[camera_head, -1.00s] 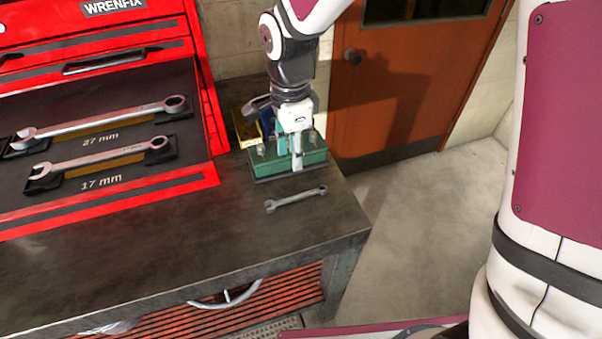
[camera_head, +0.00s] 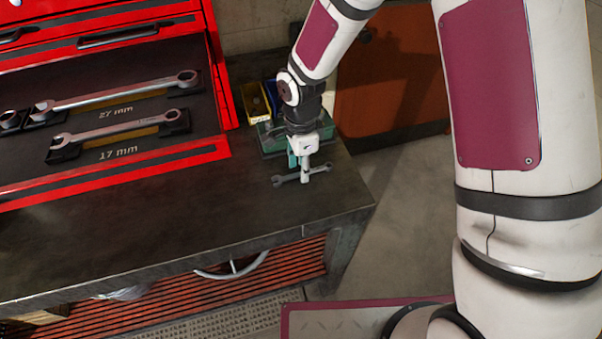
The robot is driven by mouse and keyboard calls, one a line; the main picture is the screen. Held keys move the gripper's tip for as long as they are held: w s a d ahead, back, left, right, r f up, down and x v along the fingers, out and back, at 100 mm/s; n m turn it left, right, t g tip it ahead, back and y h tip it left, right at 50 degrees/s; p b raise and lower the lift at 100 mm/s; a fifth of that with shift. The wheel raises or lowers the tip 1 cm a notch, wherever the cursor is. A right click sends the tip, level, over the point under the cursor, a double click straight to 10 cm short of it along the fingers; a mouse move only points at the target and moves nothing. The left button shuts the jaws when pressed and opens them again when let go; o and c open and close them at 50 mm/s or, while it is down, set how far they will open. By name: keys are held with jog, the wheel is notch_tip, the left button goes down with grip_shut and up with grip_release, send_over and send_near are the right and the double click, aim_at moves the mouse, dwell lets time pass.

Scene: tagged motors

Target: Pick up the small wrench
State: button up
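The small wrench (camera_head: 284,180) lies on the dark workbench near its right end, in front of the green box. My gripper (camera_head: 304,176) points down right at the wrench, with a pale finger in front of the shaft and hiding part of it. The wrench's two ends show on either side of the finger. The other finger is mostly hidden, so I cannot tell whether the gripper is open or shut, or whether it touches the wrench.
A red tool chest (camera_head: 226,70) at the left has an open drawer with a 27 mm wrench (camera_head: 115,92) and a 17 mm wrench (camera_head: 115,129). The green box (camera_head: 268,140) and a yellow bin (camera_head: 256,103) stand behind my gripper. The workbench (camera_head: 150,220) is clear in front.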

jog(key=shift+f, duration=0.7)
jog(key=shift+c, duration=0.6)
grip_shut()
jog(key=shift+r, duration=0.1)
